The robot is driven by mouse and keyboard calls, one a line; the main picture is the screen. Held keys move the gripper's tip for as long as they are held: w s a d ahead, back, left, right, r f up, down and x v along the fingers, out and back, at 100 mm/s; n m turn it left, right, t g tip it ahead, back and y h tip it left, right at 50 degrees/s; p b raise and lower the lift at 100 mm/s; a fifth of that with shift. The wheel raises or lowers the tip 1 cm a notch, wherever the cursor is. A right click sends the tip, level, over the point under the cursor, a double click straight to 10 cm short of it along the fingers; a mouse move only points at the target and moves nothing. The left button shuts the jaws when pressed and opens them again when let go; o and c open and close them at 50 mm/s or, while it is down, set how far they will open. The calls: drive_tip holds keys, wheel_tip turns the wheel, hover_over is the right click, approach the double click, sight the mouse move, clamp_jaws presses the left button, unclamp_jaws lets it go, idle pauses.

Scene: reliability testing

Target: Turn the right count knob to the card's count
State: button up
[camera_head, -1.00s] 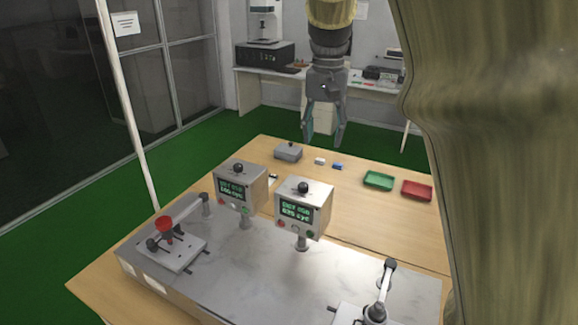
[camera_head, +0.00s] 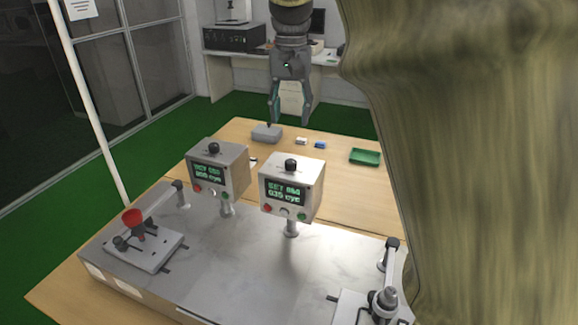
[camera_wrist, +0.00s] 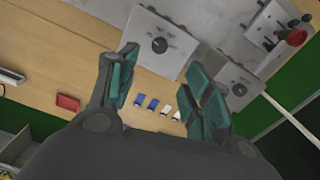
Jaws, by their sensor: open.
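Two grey counter boxes stand on posts on the bench plate. The right counter box (camera_head: 292,187) has a black knob on top, the right count knob (camera_head: 291,165), and a lit green display with red, white and green buttons. The left counter box (camera_head: 218,170) has a similar black knob (camera_head: 214,149). In the wrist view, one box's knob (camera_wrist: 159,45) shows beyond the fingers; a second box (camera_wrist: 224,82) is partly behind them. My gripper (camera_head: 289,122) is open and empty, above and behind the boxes, touching neither. No count card can be made out.
A green tray (camera_head: 365,157), a grey block (camera_head: 267,133) and small blue and white pieces (camera_head: 320,145) lie on the wooden table. A fixture with a red knob (camera_head: 132,217) is at left; a lever fixture (camera_head: 384,300) is at front right.

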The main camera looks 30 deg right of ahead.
sight(291, 161)
wheel_tip(291, 161, down, 13)
drive_tip(key=shift+r+p, duration=0.1)
drive_tip(key=shift+p, duration=0.5)
drive_tip(key=shift+c, duration=0.3)
drive_tip(key=c, duration=1)
